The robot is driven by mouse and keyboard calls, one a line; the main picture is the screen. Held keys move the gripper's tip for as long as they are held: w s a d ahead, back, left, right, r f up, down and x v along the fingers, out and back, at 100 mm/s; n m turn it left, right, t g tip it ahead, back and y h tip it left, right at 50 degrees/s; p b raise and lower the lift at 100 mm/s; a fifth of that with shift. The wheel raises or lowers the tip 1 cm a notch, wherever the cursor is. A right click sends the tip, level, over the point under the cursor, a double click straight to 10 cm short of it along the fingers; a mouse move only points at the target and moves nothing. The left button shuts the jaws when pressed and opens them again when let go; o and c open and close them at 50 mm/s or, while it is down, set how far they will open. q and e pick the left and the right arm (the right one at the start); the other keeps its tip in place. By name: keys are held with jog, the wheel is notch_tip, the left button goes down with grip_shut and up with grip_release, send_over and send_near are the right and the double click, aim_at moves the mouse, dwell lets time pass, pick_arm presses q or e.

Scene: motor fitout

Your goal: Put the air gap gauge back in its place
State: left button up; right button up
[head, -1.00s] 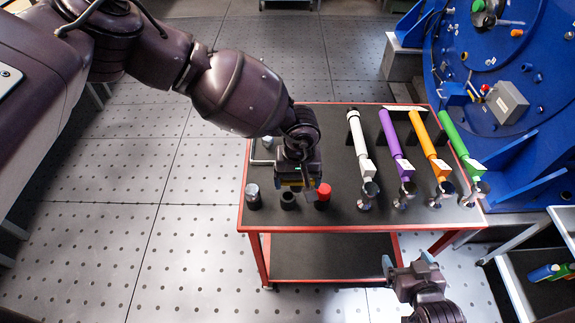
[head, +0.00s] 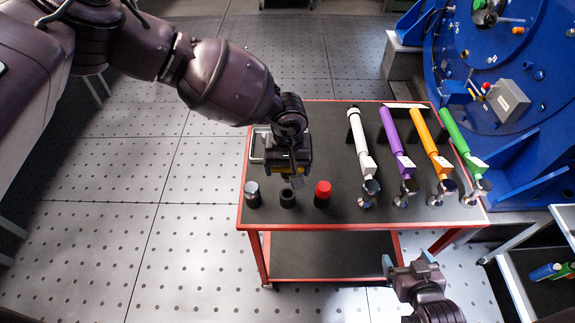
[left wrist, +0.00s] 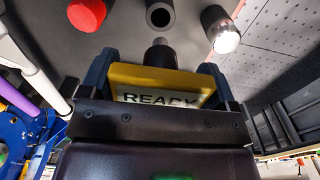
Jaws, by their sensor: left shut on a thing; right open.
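The air gap gauge, a yellow-framed block with a "READY" label (left wrist: 160,84), is between the fingers of my left gripper (left wrist: 155,85), which is shut on it. A grey stem shows just beyond the gauge in the left wrist view. In the head view, my left gripper (head: 289,168) hangs over the left part of the cart top, behind a black round holder with an open hole (head: 287,200). The holder also shows in the left wrist view (left wrist: 160,14), with the gauge apart from it. My right gripper (head: 408,268) is open and empty in front of the cart.
A silver-topped piece (head: 252,195) and a red-topped piece (head: 322,194) flank the holder closely. White (head: 357,140), purple (head: 392,138), orange (head: 425,135) and green (head: 455,135) tools lie on the right of the red-edged cart (head: 340,222). A blue machine (head: 500,130) stands behind right.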

pick_arm(q)
jog(key=shift+f+b, duration=1.15)
jog(key=shift+f, duration=1.2)
jog(key=shift+b, duration=0.3)
pick_arm(e)
jog(key=f, duration=0.2)
jog(key=s+f, duration=0.1)
jog(key=f, duration=0.1)
jog(key=shift+w, duration=0.45)
jog(key=shift+s, duration=0.1)
jog(key=shift+s+f, duration=0.3)
jog(key=shift+s, duration=0.1)
pick_arm(q)
jog(key=shift+b, duration=0.3)
pick_arm(e)
jog(key=shift+w+r, duration=0.1)
jog(key=shift+w, duration=0.4)
jog(key=shift+s, duration=0.1)
